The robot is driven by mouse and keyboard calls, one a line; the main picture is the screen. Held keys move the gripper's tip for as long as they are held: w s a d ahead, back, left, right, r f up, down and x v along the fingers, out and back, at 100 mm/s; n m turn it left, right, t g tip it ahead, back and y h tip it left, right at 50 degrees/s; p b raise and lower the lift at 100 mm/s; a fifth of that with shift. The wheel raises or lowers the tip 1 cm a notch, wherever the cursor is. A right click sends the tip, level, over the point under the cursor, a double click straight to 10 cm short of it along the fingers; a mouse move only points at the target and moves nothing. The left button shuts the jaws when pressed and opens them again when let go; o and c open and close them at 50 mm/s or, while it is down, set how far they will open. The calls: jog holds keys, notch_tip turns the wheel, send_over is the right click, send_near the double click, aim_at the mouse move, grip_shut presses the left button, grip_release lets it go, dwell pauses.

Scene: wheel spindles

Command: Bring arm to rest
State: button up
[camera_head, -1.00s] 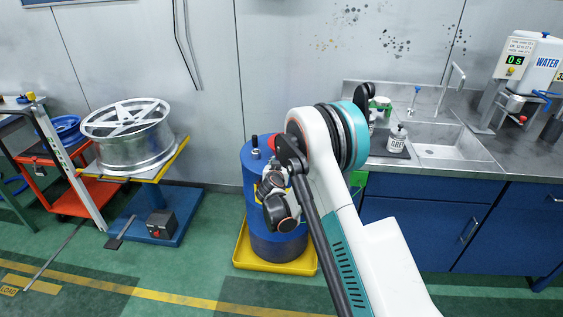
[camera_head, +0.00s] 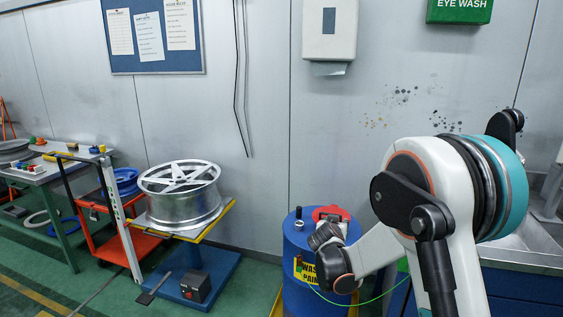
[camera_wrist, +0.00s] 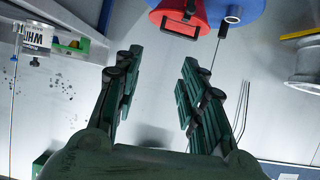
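My arm (camera_head: 440,200) is folded on the right of the head view, its elbow bulky with a teal ring. Its forearm reaches left and down to dark wrist joints in front of the blue drum (camera_head: 295,240). The fingers cannot be made out in the head view. In the wrist view my gripper (camera_wrist: 160,62) is open, its two green-padded fingers well apart with nothing between them. The drum's blue top (camera_wrist: 238,10) and a red part (camera_wrist: 182,14) show beyond the fingers at the top of that view.
A silver wheel (camera_head: 180,205) lies on a lift cart left of the drum. It also shows at the wrist view's right edge (camera_wrist: 305,65). A workbench (camera_head: 50,170) and an orange trolley (camera_head: 130,245) stand farther left. A blue sink counter (camera_head: 520,295) is behind my arm.

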jog(key=s+d+r+g+y, duration=0.1)
jog(key=s+r, duration=0.3)
jog(key=s, duration=0.3)
jog(key=s+d+r+n+g, duration=0.1)
jog(key=s+r, duration=0.4)
jog(key=s, duration=0.3)
jog(key=s+d+r+g+y, duration=0.1)
jog(key=s+r, duration=0.3)
jog(key=s, duration=0.3)
jog(key=s+a+f+n+g+y, duration=0.1)
jog(key=s, duration=1)
jog(key=s+a+f+n+g+y, duration=0.1)
jog(key=s, duration=1.1)
jog(key=shift+s+a+f, duration=0.25)
jog(key=shift+f, duration=0.1)
